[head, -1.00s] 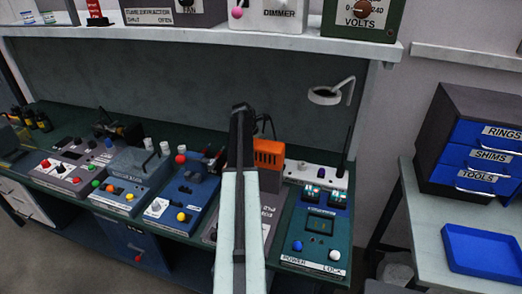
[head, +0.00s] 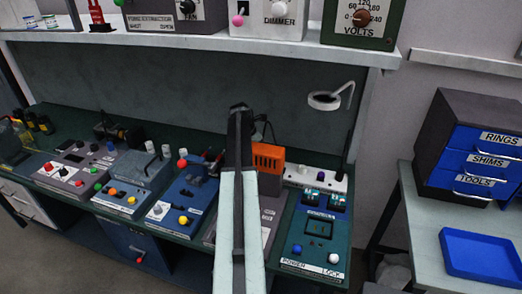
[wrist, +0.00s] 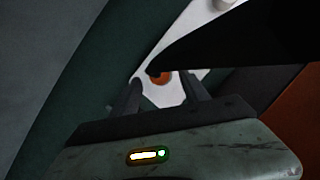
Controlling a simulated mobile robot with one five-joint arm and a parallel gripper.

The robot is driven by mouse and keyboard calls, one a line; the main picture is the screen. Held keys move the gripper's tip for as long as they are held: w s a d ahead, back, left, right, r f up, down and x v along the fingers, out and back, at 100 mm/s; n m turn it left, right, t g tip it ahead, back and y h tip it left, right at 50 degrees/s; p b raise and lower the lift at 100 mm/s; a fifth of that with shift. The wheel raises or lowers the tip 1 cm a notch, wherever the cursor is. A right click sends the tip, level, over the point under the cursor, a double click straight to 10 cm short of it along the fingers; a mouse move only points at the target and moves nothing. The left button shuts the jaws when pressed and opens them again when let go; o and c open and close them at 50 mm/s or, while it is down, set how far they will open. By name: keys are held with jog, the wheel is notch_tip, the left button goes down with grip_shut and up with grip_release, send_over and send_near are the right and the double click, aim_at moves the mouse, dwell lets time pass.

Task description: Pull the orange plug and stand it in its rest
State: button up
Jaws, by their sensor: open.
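My gripper (wrist: 162,92) is open in the wrist view, with one dark finger on each side. Between and just beyond the fingertips is a round orange piece, which looks like the orange plug (wrist: 164,78), against a white strip (wrist: 207,80). A black shape crosses in front and hides part of it. I cannot tell whether the fingers touch it. In the head view my arm hides the orange plug, and the gripper cannot be made out. The white strip (head: 297,178) shows there right of the orange box. I cannot make out the rest.
The orange vented box (head: 268,158) stands close to my arm. A ring lamp (head: 324,101) rises behind the strip. A green panel marked POWER and LOCK (head: 318,250) is in front. A shelf (head: 200,42) overhangs the back.

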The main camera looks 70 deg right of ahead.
jog(key=p+v, duration=0.3)
jog(key=v, duration=0.1)
jog(key=shift+r, duration=0.35)
jog(key=shift+w+a, duration=0.1)
dwell(0.7)
